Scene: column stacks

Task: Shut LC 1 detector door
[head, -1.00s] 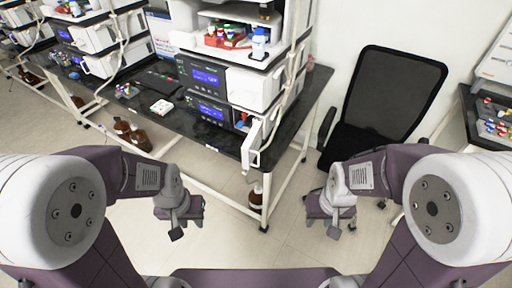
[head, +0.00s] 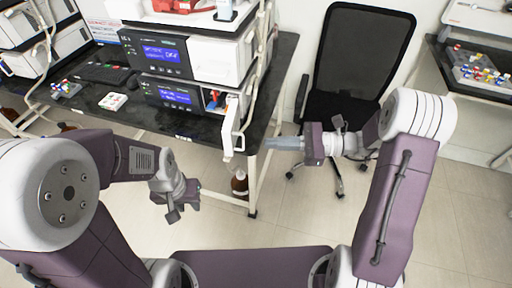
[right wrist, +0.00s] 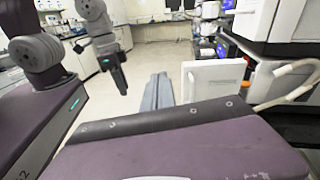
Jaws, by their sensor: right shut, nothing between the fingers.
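The detector door (head: 231,128) is a white panel standing open at the right front of the lower unit (head: 172,95) in the stack. Red and blue parts show in the opening beside it. The door also shows in the right wrist view (right wrist: 212,82), right of my fingers. My right gripper (head: 270,143) is shut and empty, pointing left, a little to the right of the door and apparently apart from it. Its fingers show in the right wrist view (right wrist: 157,92). My left gripper (head: 180,210) hangs low, away from the bench; its finger gap is unclear.
The dark bench (head: 205,127) carries the stack, a keyboard (head: 107,74) and a white vial tray (head: 113,101). A brown bottle (head: 240,184) stands below. A black chair (head: 355,60) stands behind my right arm. The floor in front is clear.

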